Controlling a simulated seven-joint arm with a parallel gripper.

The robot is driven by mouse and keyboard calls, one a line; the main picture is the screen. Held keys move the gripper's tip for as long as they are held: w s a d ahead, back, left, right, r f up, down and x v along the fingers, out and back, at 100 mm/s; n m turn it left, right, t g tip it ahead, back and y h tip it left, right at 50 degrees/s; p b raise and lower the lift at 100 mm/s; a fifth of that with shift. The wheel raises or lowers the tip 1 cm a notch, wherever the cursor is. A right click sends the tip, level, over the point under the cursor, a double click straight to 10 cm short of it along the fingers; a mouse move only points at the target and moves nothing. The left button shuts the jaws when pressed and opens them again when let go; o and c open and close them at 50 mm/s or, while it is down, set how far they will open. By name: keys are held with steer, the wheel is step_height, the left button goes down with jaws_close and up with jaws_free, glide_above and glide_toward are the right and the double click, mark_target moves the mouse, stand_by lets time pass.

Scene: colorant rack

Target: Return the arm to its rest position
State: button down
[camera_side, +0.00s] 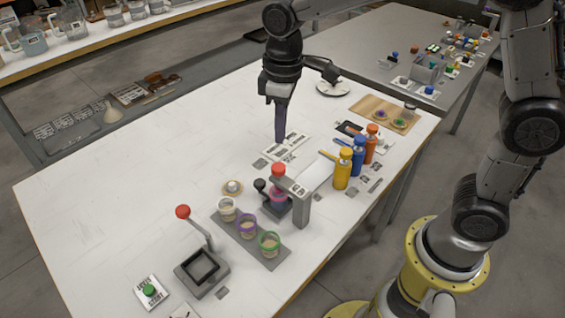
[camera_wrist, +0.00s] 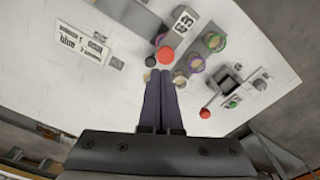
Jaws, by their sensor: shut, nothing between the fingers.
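My gripper (camera_side: 279,138) points down over the white table (camera_side: 130,180), near its middle toward the back. Its long dark purple fingers are together with nothing between them. In the wrist view the closed fingers (camera_wrist: 161,78) point toward a red round knob (camera_wrist: 165,55). In the side view the tips are close to printed cards (camera_side: 287,146) on the table; I cannot tell whether they touch.
A dispenser stand (camera_side: 301,208) with a red knob is in front of my gripper. Cups stand on a grey strip (camera_side: 270,257). Yellow (camera_side: 342,170), blue and orange bottles stand to the right. A lever press (camera_side: 203,270) and green button (camera_side: 149,290) are front left. The left table is clear.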

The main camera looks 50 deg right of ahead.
steer(key=s+d+r+m+t, duration=0.2)
steer(key=s+d+r+t, duration=0.1)
steer(key=s+d+r, duration=0.5)
steer(key=s+f+m+t, duration=0.1)
steer(key=s+m, duration=0.1)
steer(key=s, duration=0.4)
steer(key=s+d+f+m+t, duration=0.1)
steer(key=s+f, duration=0.1)
steer(key=s, duration=0.4)
steer(key=shift+s+d+m, duration=0.3)
steer(key=shift+s+m, duration=0.1)
